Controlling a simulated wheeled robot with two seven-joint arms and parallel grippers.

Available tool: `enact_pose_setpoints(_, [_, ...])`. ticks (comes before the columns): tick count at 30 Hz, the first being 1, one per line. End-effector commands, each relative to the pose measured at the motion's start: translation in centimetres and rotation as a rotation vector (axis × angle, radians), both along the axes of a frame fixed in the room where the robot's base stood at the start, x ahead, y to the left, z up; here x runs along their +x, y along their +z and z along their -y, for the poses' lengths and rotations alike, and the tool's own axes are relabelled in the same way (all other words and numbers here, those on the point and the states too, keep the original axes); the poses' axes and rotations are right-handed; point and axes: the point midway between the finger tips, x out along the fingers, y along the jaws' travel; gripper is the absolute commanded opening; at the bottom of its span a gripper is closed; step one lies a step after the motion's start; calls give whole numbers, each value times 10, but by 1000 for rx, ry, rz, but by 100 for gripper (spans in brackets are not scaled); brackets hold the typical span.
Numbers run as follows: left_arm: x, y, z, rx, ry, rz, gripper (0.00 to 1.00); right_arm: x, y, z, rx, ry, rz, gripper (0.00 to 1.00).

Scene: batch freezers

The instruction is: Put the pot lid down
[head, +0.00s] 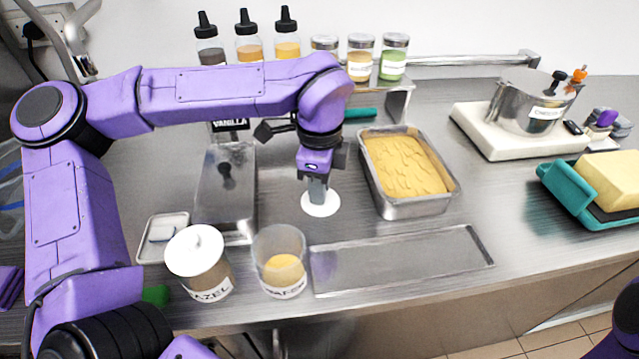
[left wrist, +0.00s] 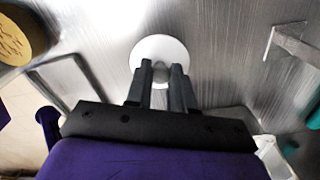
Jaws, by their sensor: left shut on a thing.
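A round white pot lid (head: 321,207) is in my left gripper (head: 317,190), which points down at the bare steel counter between the lidded metal pan and the yellow-filled pan. The left wrist view also shows the lid (left wrist: 160,45), with both fingers of the gripper (left wrist: 162,72) closed at its middle. I cannot tell whether the lid touches the counter. An open clear pot (head: 279,250) with yellow contents stands just in front and to the left of the lid. My right gripper is out of view.
A pot with a white lid (head: 195,250) stands left of the open pot. A lidded metal pan (head: 210,195) is to the left, a yellow-filled pan (head: 425,207) to the right. A flat, empty tray (head: 400,262) lies in front. Bare counter shows farther right.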

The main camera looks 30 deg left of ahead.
Motion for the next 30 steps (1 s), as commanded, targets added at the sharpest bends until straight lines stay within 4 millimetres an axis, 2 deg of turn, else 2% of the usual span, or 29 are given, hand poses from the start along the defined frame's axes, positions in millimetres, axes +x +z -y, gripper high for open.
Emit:
enact_pose_setpoints(4, [0,-6,0,0,0,0,0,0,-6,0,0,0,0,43])
enact_pose_setpoints(5, [0,-4,0,0,0,0,32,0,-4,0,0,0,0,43])
enact_pose_setpoints(6, [0,-4,0,0,0,0,46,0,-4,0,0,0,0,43])
enact_pose_setpoints(7, [0,-3,0,0,0,0,48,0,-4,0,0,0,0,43])
enact_pose_setpoints(14, [0,-3,0,0,0,0,48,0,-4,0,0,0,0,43])
enact_pose_setpoints(18, [0,7,0,1,0,2,48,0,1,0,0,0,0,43])
enact_pose_setpoints(20, [1,18,0,0,2,4,48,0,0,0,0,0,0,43])
enact_pose_setpoints(27, [1,81,0,2,2,5,48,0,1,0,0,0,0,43])
enact_pose_setpoints(30, [1,102,0,2,1,4,48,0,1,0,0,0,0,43])
